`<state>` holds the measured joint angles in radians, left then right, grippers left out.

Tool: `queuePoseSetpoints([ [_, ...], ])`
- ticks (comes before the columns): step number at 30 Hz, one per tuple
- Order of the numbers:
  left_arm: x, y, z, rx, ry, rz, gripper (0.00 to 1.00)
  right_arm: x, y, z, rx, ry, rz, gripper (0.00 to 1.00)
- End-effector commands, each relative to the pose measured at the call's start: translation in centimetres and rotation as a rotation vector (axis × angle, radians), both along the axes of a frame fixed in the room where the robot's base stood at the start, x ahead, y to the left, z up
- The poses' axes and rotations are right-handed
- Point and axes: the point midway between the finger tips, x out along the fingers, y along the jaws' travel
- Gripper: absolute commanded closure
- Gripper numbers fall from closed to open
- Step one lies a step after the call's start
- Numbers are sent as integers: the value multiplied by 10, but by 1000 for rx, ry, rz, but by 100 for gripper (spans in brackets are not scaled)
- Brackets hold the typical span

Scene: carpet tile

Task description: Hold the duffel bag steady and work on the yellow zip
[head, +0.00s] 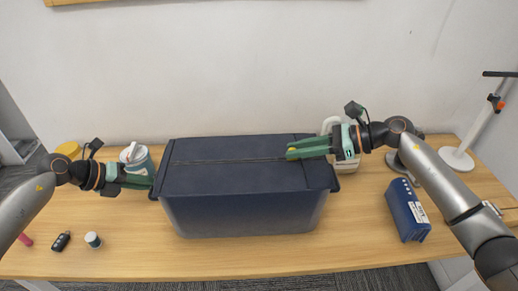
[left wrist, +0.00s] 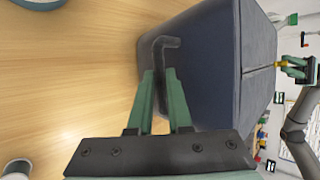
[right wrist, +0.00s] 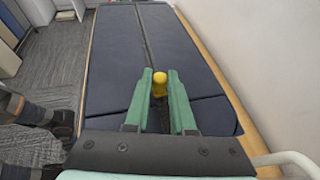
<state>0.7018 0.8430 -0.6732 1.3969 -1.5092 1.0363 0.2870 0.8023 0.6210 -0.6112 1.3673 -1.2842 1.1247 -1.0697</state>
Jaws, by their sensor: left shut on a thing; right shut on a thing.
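The dark navy duffel bag (head: 240,215) stands box-shaped on the wooden table. A seam (head: 215,161) runs lengthwise along its top; I cannot tell how far it is open. My left gripper (head: 152,183) is at the bag's left end, shut on a dark grey strap handle (left wrist: 160,55), which shows between its fingers in the left wrist view. My right gripper (head: 290,153) is over the right part of the top, shut on the yellow zip pull (right wrist: 159,83). The pull lies between its fingertips on the seam line in the right wrist view.
A blue box (head: 407,210) lies right of the bag. A white and teal tub (head: 137,158) stands behind my left gripper. A key fob (head: 61,241) and a small cylinder (head: 93,240) lie at front left. The table front before the bag is clear; a wall is behind.

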Motion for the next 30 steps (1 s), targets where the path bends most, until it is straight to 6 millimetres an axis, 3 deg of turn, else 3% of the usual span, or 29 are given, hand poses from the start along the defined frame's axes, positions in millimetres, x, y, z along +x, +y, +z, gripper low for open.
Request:
queuePoseSetpoints([
  [3, 0, 1, 1, 0, -1, 1, 100, 1, -29, -2, -7, 3, -6, 100],
  [9, 0, 1, 1, 0, -1, 1, 100, 0, -55, -2, -6, 2, -4, 100],
  [25, 1, 1, 1, 0, -2, 2, 100, -1, -64, -2, -3, 2, 1, 100],
  [26, 1, 1, 1, 0, -2, 2, 100, -1, -64, -2, -3, 2, 1, 75],
  [30, 1, 1, 1, 0, -2, 2, 100, -1, -64, -1, -2, 2, 1, 59],
])
